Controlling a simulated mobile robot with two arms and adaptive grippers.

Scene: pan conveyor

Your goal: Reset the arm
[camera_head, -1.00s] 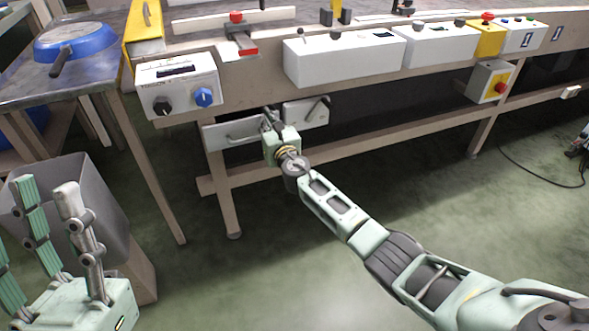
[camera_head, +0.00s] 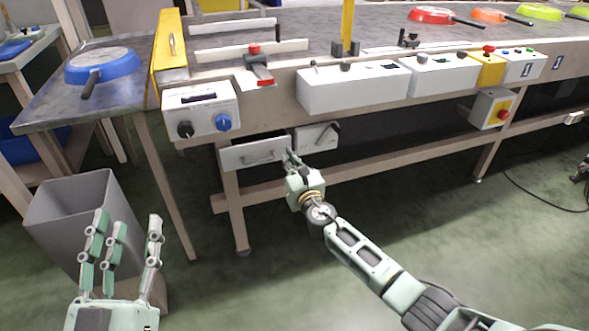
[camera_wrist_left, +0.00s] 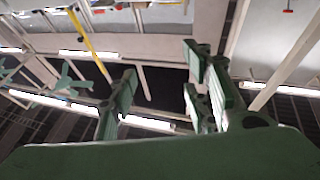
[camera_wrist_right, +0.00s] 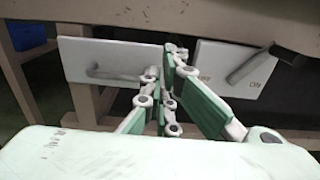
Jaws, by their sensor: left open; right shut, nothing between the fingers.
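My left gripper (camera_head: 124,252) is at the lower left of the head view, fingers pointing up and spread open. It is empty and in front of the grey bin. In the left wrist view its fingers (camera_wrist_left: 160,95) stand apart.
The grey bin (camera_head: 75,205) stands on the floor at left, below a side table (camera_head: 50,100) with a blue pan (camera_head: 102,65). Control boxes (camera_head: 352,88) line the conveyor's front edge. Red (camera_head: 432,14), orange and green pans lie far right. Floor at right is mostly clear.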

